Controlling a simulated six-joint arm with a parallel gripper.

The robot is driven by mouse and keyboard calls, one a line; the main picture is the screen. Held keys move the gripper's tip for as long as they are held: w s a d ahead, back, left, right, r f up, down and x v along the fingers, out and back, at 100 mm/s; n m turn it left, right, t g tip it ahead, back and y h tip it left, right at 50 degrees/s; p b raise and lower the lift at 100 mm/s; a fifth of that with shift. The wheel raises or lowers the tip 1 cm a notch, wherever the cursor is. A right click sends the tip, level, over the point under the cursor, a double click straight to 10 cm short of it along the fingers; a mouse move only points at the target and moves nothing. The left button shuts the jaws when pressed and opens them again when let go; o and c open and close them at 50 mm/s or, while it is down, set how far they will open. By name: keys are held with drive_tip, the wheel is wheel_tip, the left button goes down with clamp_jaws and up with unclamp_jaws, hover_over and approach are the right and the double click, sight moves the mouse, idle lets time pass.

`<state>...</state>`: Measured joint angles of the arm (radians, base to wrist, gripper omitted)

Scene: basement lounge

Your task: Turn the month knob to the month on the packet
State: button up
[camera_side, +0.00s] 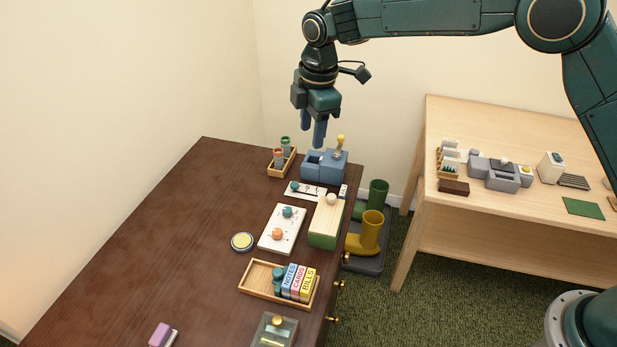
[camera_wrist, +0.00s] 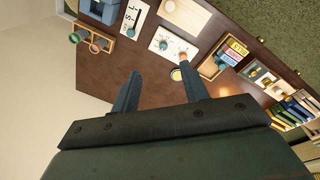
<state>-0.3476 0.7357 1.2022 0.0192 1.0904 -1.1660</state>
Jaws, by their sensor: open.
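A white panel (camera_side: 268,240) on the dark table carries a teal knob (camera_side: 287,212) and an orange knob (camera_side: 277,234); the panel also shows in the wrist view (camera_wrist: 158,45). A narrow white strip (camera_side: 316,191) behind it has dark marks and another teal knob (camera_side: 295,186). I cannot read any month, so I cannot tell which knob is the month knob. I cannot make out a packet for certain. My gripper (camera_side: 313,143) is open and empty, pointing down, well above the back of the table. Its two fingers (camera_wrist: 160,75) show apart in the wrist view.
A blue device (camera_side: 323,166) with a yellow-topped lever and a wooden rack with small bottles (camera_side: 281,163) stand at the back. The table's left side is clear.

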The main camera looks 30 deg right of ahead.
sight(288, 209)
drive_tip(key=w+a+f+n, duration=0.2)
drive_tip(key=a+f, duration=0.3)
drive_tip(key=f, duration=0.4)
drive_tip(key=shift+w+n+g, duration=0.15)
drive_tip(key=shift+n+g, duration=0.15)
drive_tip(key=shift+n, duration=0.2)
drive_tip(key=shift+f, duration=0.25)
drive_tip(key=f, duration=1.3)
drive_tip(key=shift+w+a+f, duration=0.1)
drive_tip(key=shift+w+f, duration=0.1)
drive_tip(key=shift+w, duration=0.1)
clamp_jaws()
